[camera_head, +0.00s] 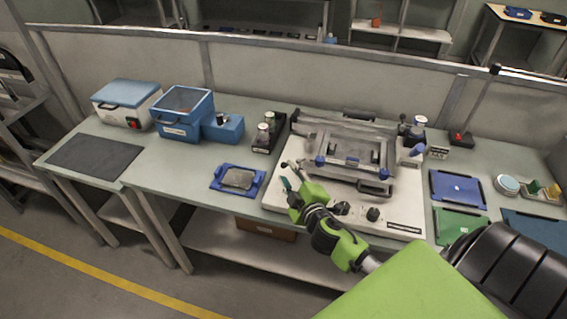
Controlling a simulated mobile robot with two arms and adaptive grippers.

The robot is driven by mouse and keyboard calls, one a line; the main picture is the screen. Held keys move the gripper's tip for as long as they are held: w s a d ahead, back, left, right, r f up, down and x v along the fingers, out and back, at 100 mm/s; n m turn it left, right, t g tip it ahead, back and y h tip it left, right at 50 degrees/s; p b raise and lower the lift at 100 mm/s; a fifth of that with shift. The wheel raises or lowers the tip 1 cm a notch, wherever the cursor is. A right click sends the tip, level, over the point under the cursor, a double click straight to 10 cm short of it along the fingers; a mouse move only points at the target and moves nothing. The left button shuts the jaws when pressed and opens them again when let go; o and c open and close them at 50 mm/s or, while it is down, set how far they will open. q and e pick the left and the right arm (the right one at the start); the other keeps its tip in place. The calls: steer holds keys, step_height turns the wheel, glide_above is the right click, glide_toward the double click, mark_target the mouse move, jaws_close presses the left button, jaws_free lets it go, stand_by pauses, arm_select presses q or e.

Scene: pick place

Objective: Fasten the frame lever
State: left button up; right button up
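A metal frame (352,147) sits on a white machine base (405,212) on the workbench. It has blue knobs at its front corners and a dark handle along its front. A blue-tipped lever (418,150) stands at the frame's right side; I cannot tell whether it is fastened. My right gripper (285,175) is over the left front part of the base, left of the frame and apart from the blue-tipped lever. Its fingers are small in view, and I cannot tell their opening or whether they touch anything. My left gripper is not in view.
A blue fixture (228,190) with a grey plate lies left of the base. Blue boxes (183,131), a white case (109,112) and a dark mat (95,156) are further left. Blue (458,188) and green (455,226) trays lie right. A low partition runs behind the bench.

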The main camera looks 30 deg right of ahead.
mark_target(285, 167)
steer(key=shift+x, duration=2.7)
jaws_close()
